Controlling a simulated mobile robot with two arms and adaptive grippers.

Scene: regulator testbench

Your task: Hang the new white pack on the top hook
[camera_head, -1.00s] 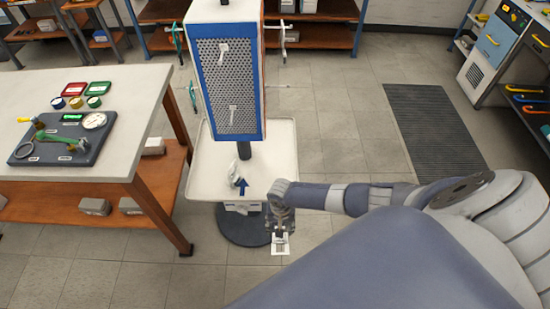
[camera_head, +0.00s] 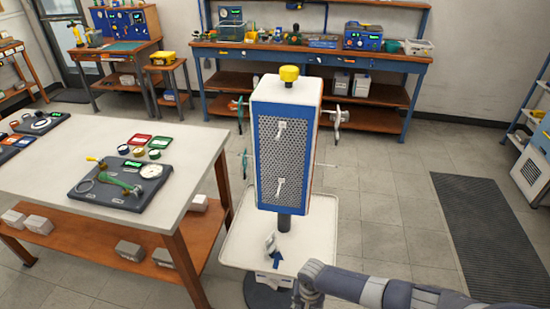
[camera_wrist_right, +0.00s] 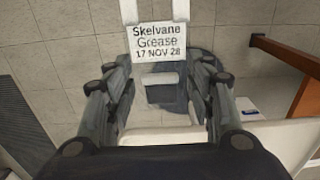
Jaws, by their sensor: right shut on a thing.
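In the right wrist view my right gripper (camera_wrist_right: 160,78) is shut on a white pack (camera_wrist_right: 158,43) with a label reading "Skelvane Grease 17 NOV 28". A white frame-like part extends above the label. My left gripper is not in view.
The stand's white tray (camera_head: 232,247) holds a small whitish item (camera_head: 270,243) and a blue arrow-shaped mark (camera_head: 278,260). More hooks with rings (camera_head: 338,117) project from the stand's sides. A worktable (camera_head: 195,160) stands to the left. Floor to the right is clear around a dark mat (camera_head: 478,220).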

